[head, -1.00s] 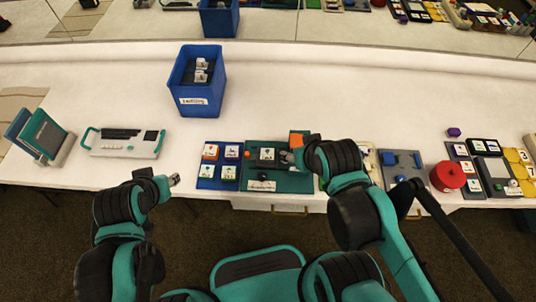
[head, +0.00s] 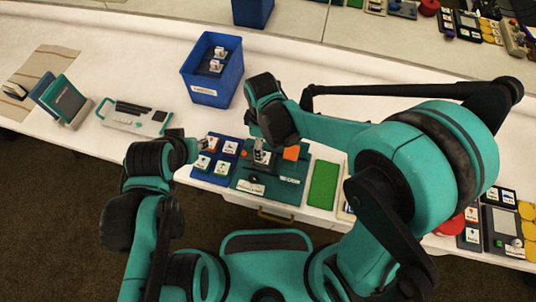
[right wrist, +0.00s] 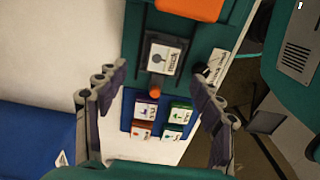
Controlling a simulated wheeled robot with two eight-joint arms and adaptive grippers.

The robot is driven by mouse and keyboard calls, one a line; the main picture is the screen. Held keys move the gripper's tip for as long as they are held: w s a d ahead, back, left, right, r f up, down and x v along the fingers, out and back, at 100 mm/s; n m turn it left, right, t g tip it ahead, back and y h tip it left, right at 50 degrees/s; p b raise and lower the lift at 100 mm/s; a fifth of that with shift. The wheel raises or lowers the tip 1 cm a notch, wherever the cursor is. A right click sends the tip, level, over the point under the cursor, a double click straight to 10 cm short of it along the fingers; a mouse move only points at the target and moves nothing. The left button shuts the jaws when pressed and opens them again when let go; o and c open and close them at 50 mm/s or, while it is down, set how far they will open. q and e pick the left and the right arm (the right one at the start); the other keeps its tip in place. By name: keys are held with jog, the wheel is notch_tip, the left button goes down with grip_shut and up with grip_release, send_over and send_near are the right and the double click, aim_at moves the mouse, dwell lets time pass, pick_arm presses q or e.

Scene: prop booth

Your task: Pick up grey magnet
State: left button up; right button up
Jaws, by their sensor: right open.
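I cannot surely pick out a grey magnet. A dark grey block with a white label (right wrist: 164,54) sits on the teal board (right wrist: 205,30); its lettering is not clear to me. My right gripper (right wrist: 152,82) is open, with the block ahead and between its spread fingers and nothing held. In the head view, my right gripper (head: 262,152) is over the teal board (head: 290,190), its fingers partly hidden by the wrist. My left gripper (head: 186,142) is beside the blue tile board (head: 205,172); its jaws are too small to read.
An orange block (head: 291,153) and a white-labelled piece (head: 250,187) are on the teal board. A blue bin (head: 228,88) stands behind. A green panel (head: 323,185) lies to the right.

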jog(key=f+b, duration=0.1)
jog(key=f, duration=0.1)
jog(key=f+b, duration=0.1)
jog(key=f, duration=0.2)
jog(key=f+b, duration=0.1)
jog(key=f, duration=0.1)
jog(key=shift+s+a+f, duration=0.1)
jog(key=shift+s+f, duration=0.05)
jog(key=shift+s, duration=0.1)
jog(key=c, duration=1.3)
